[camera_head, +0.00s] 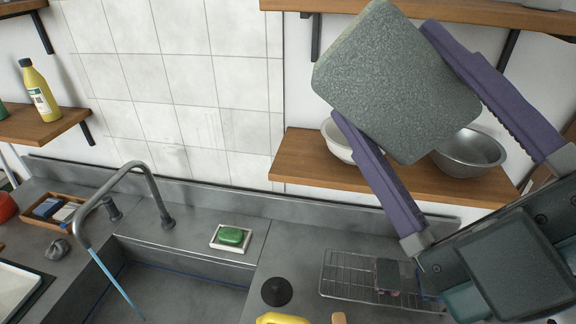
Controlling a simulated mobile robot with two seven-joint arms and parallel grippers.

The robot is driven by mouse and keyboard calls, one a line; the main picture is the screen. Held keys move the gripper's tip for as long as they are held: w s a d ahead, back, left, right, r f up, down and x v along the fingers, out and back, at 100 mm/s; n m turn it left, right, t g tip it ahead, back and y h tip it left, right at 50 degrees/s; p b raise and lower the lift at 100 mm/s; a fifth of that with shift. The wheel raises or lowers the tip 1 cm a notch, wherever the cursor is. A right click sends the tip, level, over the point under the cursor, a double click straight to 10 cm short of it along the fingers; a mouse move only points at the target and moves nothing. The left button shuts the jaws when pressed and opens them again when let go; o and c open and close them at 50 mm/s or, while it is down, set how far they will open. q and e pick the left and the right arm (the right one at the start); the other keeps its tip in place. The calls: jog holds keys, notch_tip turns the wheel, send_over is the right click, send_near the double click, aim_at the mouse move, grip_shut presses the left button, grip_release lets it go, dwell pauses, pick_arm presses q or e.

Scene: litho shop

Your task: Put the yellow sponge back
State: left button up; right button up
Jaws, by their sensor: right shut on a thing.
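My right gripper (388,76) is raised at the upper right, with its purple fingers shut on a block-shaped sponge (395,85). The sponge's broad grey-green, rough face is turned to me; a thin olive-yellow edge shows at its upper left. It is held in the air, clear of the counter. Below is a wire rack (345,274) on the counter, with a small block with a grey top and pinkish side (388,275) on it. My left gripper is not in view.
A wall shelf (300,165) with a white bowl (337,140) and a metal bowl (468,153) is behind the gripper. Green soap (231,236) lies in a white dish by the sink (170,295). A tall faucet (130,168), dark round stopper (277,291) and yellow object (282,318) stand nearby.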

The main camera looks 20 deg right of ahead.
jog(key=w+a+f+n+g+y+b, duration=0.1)
jog(key=w+a+f+g+y+b, duration=0.2)
jog(key=w+f+b, duration=0.55)
jog(key=w+a+f+n+g+y+b, duration=0.1)
jog(key=w+a+f+g+y+b, duration=0.15)
jog(key=f+b, duration=0.6)
jog(key=m+g+h+b, duration=0.95)
jog(key=m+b, duration=0.75)
jog(key=b, duration=1.3)
send_over(341, 267)
jog(key=s, duration=0.2)
notch_tip(341, 267, down, 24)
jog(key=f, duration=0.5)
jog(key=f+b, duration=0.1)
jog(key=f, duration=0.9)
jog(key=shift+s+a+f, duration=0.15)
jog(key=shift+s+a, duration=0.05)
jog(key=shift+s, duration=0.1)
jog(key=shift+f+b, duration=0.6)
jog(key=shift+f, duration=1.8)
jog(key=shift+f, duration=0.1)
